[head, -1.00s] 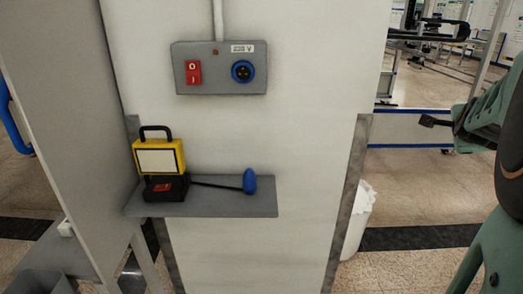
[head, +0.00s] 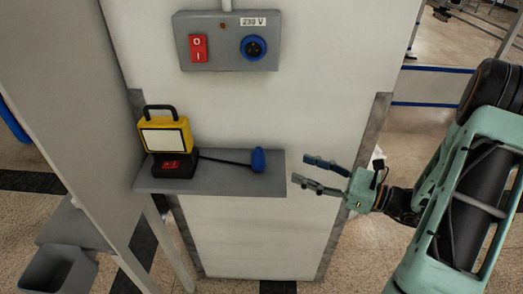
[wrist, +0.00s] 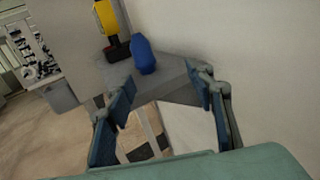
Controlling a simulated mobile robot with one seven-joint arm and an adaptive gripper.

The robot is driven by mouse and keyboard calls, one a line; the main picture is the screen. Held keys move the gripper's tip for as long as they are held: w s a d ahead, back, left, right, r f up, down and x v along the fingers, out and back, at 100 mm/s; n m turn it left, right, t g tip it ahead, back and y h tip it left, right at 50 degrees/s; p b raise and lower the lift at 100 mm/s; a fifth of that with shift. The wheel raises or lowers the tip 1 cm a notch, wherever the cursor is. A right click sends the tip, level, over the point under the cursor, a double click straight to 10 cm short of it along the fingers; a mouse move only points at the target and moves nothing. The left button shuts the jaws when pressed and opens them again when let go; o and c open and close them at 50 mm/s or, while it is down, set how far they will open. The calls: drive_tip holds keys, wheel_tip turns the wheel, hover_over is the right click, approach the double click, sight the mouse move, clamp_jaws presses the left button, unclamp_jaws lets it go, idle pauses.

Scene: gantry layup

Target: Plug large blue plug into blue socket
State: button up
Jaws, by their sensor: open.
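The large blue plug (head: 258,160) lies on a grey wall shelf (head: 225,182), with a black cable running left to a yellow work lamp (head: 165,135) on a black base. The blue socket (head: 254,47) is on the right of a grey wall box above the shelf. My gripper (head: 312,174) is open and empty, just right of the shelf's right end and apart from the plug. In the wrist view, the plug (wrist: 144,54) shows beyond and between the open fingers (wrist: 160,118).
The grey box (head: 226,66) also carries a red switch (head: 198,48) marked O and I. A grey side panel (head: 70,90) stands left of the shelf. A grey bin (head: 60,270) is at the lower left. The space above the plug is clear.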

sight(265, 159)
drive_tip(key=shift+n+g+y, duration=0.3)
drive_tip(key=shift+n+g, duration=0.1)
drive_tip(key=shift+g, duration=0.1)
drive_tip(key=a, duration=0.5)
drive_tip(key=a+r+p, duration=0.1)
drive_tip(key=a, duration=0.1)
drive_tip(key=shift+w+a, duration=0.2)
drive_tip(key=shift+w, duration=0.15)
drive_tip(key=x, duration=0.1)
drive_tip(key=p+x, duration=0.1)
drive_tip(key=x, duration=0.1)
drive_tip(key=r+x, duration=0.1)
drive_tip(key=x, duration=0.1)
drive_tip(key=shift+w+a, duration=0.15)
drive_tip(key=shift+a, duration=0.05)
drive_tip(key=shift+w+a+f, duration=0.1)
drive_tip(key=shift+w+a, duration=0.1)
drive_tip(key=shift+a, duration=0.05)
drive_tip(key=shift+c, duration=0.3)
drive_tip(key=c, duration=1.2)
